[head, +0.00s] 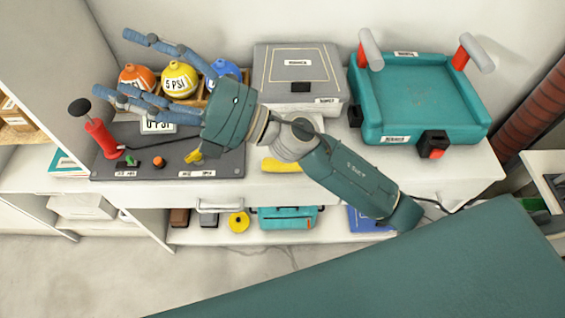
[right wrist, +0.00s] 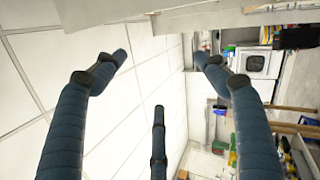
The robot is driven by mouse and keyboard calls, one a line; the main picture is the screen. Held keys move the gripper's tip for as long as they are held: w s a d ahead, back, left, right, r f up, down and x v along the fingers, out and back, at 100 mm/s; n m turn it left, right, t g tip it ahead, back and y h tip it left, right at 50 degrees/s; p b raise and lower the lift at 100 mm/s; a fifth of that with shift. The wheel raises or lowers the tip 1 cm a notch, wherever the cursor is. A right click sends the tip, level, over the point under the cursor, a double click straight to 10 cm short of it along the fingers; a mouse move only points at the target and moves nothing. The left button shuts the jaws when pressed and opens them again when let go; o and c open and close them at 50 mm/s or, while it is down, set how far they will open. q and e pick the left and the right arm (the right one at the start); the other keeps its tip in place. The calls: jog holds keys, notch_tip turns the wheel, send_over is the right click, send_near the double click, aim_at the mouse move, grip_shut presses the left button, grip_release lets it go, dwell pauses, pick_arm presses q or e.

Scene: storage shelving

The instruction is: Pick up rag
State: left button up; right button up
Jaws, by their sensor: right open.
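A yellow, cloth-like item, which looks like the rag (head: 282,165), lies on the front part of the white countertop in the head view. It is partly covered by my right arm, so its full shape is hidden. My right gripper (head: 116,64) is open, with its blue fingers spread to the left, above the coloured balls and the dark panel. It is well left of the yellow item and apart from it. In the right wrist view the three spread fingers (right wrist: 160,75) have nothing between them. My left gripper is not in view.
Orange, yellow and blue balls (head: 180,78) sit at the back left. A dark control panel (head: 225,165) with a red pump handle (head: 101,138) is in front. A grey case (head: 297,75) and a teal platform (head: 425,98) stand right. A lower shelf (head: 335,237) holds small items.

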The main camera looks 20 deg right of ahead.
jog(key=s+a+f+n+g, duration=0.4)
jog(key=n+g, duration=0.3)
jog(key=n, duration=0.1)
jog(key=n+g+h, duration=0.2)
jog(key=n+h, duration=0.6)
jog(key=h, duration=1.3)
send_over(283, 163)
notch_tip(283, 163, down, 23)
notch_tip(283, 163, down, 4)
jog(key=shift+w+f+p, duration=0.1)
jog(key=shift+f+p, duration=0.05)
jog(key=shift+p, duration=0.2)
jog(key=f+p, duration=0.1)
jog(key=f, duration=0.3)
jog(key=shift+s+f+p, duration=0.2)
jog(key=shift+f+p, duration=0.15)
jog(key=shift+f, duration=0.55)
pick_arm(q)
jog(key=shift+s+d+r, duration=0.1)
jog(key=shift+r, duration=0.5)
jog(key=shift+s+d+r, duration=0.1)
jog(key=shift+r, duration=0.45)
pick_arm(e)
jog(key=shift+w, duration=0.1)
jog(key=c, duration=1.2)
